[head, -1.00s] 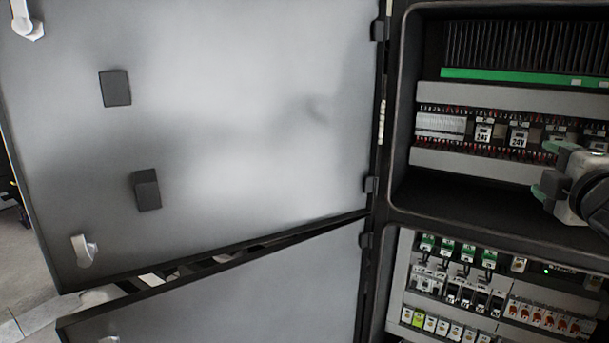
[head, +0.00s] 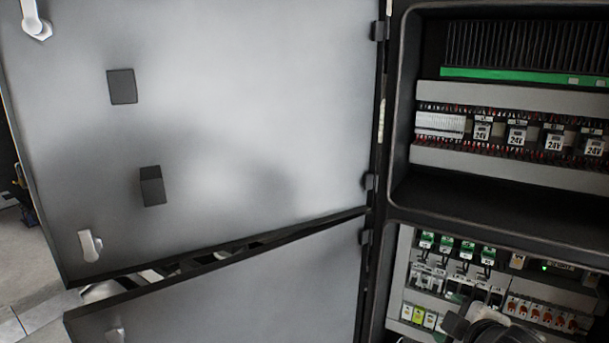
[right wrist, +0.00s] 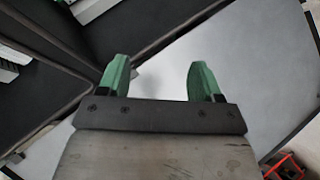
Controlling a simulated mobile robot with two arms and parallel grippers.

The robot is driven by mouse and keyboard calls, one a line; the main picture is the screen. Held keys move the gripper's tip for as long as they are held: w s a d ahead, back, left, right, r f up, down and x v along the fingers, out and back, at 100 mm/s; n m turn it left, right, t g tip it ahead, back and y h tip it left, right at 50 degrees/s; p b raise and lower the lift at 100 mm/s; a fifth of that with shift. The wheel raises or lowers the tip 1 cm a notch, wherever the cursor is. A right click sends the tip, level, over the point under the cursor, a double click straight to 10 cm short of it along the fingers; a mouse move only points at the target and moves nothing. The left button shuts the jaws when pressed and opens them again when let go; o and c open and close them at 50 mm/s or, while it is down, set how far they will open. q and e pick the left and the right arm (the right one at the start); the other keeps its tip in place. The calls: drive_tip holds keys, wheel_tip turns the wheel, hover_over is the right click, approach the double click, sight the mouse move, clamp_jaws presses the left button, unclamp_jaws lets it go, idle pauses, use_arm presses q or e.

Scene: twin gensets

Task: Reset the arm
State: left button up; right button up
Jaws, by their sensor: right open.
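My right gripper (right wrist: 158,80) shows in the right wrist view with its two green fingers apart and nothing between them. Behind the fingers is a pale grey door panel. In the head view part of my right arm shows at the bottom right, in front of the lower cabinet bay; its fingertips cannot be made out there. My left gripper is not in view.
An upper cabinet door (head: 250,110) and a lower door (head: 230,300) stand open on the left. The upper bay holds a row of 24V modules (head: 516,137). The lower bay has green-topped breakers (head: 446,244) and red-marked switches (head: 535,311). Floor shows at far left.

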drive_tip(key=s+a+f+m+g, duration=0.3)
drive_tip(key=s+f+m+g, duration=0.15)
drive_tip(key=s+f, duration=0.7)
drive_tip(key=s+a+f+m+g, duration=0.2)
drive_tip(key=s+f+m+g, duration=0.3)
drive_tip(key=s+f, duration=0.65)
drive_tip(key=s+f+b, duration=0.2)
drive_tip(key=f, duration=1.2)
drive_tip(key=s+f+b, duration=0.2)
drive_tip(key=f+b, duration=0.1)
drive_tip(key=f, duration=1.1)
drive_tip(key=s+d+f+g+b, duration=0.1)
drive_tip(key=s+f, duration=0.7)
drive_tip(key=f, duration=0.2)
drive_tip(key=s+d+f+g+b, duration=0.1)
drive_tip(key=s+f+b, duration=0.1)
drive_tip(key=s+f, duration=0.6)
wheel_tip(320, 180, down, 2)
drive_tip(key=shift+d+f+b, duration=0.1)
drive_tip(key=shift+d+b, duration=0.2)
drive_tip(key=shift+s+m, duration=0.1)
drive_tip(key=shift+m, duration=0.15)
